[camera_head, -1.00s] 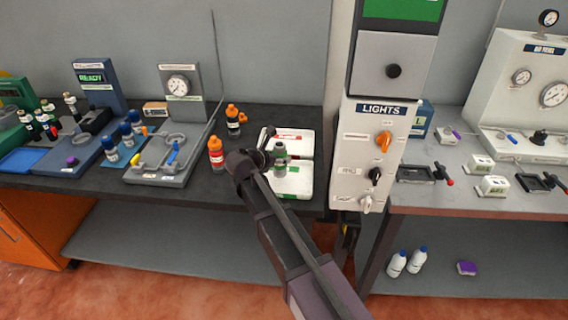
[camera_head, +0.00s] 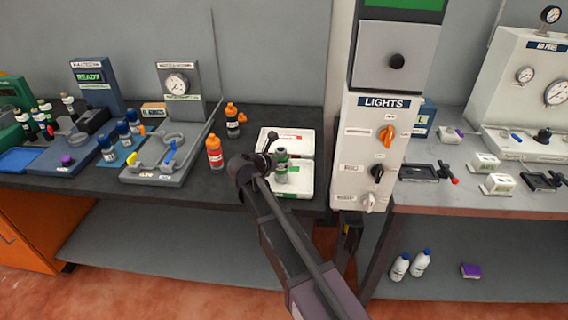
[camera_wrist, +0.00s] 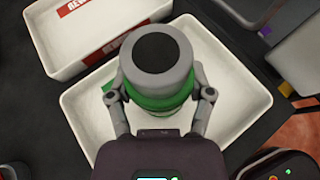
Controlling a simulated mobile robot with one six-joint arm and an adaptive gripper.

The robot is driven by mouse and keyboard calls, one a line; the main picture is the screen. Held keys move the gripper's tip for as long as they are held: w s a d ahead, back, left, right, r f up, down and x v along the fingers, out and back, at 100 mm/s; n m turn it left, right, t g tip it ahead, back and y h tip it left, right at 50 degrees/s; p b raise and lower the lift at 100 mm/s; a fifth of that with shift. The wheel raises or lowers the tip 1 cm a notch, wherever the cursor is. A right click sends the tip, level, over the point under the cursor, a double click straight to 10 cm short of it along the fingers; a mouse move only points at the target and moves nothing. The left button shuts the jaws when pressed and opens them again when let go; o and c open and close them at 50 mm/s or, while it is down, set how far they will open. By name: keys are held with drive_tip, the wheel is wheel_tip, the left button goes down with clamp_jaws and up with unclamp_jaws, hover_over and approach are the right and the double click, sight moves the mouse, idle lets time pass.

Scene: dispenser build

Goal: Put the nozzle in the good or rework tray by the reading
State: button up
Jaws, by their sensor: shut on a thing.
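The nozzle (camera_head: 281,166) is a grey cylinder with a dark round top and a green band. My gripper (camera_wrist: 163,97) is shut on its sides and holds it upright over the front tray. This front white tray (camera_head: 304,183) has a green label, mostly hidden in the wrist view, so I read it as the good tray. Whether the nozzle's base touches the tray floor is hidden. The rework tray (camera_head: 301,137), with a red label, lies directly behind. It also shows at upper left in the wrist view (camera_wrist: 62,50). Both trays look otherwise empty.
A grey dial gauge (camera_head: 178,85) and a blue unit reading READY (camera_head: 90,77) stand to the left; the dial is too small to read. Orange-capped bottles (camera_head: 214,155) stand left of the trays. The LIGHTS panel (camera_head: 375,150) rises close on the right.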

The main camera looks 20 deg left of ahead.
drive_tip(key=shift+f, duration=0.1)
drive_tip(key=o, duration=1.3)
drive_tip(key=shift+r, duration=0.2)
drive_tip(key=shift+s+r, duration=0.1)
drive_tip(key=shift+s, duration=0.15)
drive_tip(key=p+v, duration=0.5)
drive_tip(key=v, duration=0.6)
drive_tip(key=shift+s+a, duration=0.2)
